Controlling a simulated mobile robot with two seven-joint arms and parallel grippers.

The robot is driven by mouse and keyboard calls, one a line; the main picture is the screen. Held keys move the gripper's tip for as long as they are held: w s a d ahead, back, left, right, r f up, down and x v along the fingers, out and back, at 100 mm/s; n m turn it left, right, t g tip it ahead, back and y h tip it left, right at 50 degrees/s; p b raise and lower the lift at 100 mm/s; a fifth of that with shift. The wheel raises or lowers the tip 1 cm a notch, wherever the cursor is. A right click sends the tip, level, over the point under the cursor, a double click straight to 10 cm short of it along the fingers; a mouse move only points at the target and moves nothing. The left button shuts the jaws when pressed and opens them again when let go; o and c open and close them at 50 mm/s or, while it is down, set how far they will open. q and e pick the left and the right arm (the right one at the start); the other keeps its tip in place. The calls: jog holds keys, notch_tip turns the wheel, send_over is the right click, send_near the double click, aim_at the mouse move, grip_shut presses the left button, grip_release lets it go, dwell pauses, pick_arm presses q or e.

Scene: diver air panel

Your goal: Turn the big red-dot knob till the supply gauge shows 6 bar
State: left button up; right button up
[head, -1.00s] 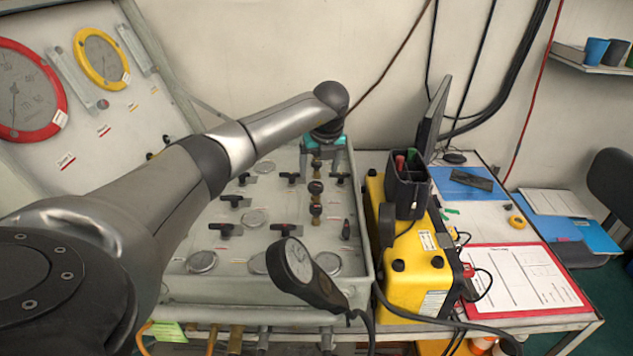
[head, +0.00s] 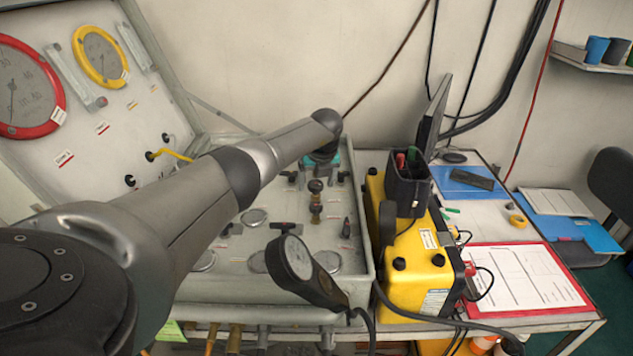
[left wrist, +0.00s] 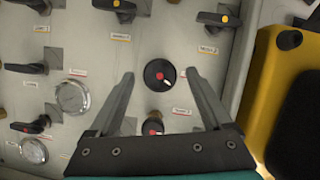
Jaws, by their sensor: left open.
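In the left wrist view, a round black knob with a red dot and a white mark (left wrist: 160,75) sits between the two spread fingers of my left gripper (left wrist: 158,77). The gripper is open, and no contact with the knob can be seen. A second dark knob with a red dot (left wrist: 152,126) lies nearer the gripper's palm. In the head view, my left gripper (head: 322,160) is at the back of the panel, its fingers mostly hidden. A large red-rimmed gauge (head: 27,88) and a yellow-rimmed gauge (head: 100,55) are on the lid. Which gauge is the supply one cannot be told. My right gripper is not in view.
Several lever valves, such as one with a yellow dot (left wrist: 216,20), surround the round knob. A small gauge (left wrist: 72,98) lies left of it. A handheld meter (head: 300,270) overhangs the panel's front. A yellow case (head: 420,260) stands to the right.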

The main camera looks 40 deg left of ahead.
pick_arm(q)
grip_shut()
dwell(0.6)
jog(key=shift+m, duration=0.3)
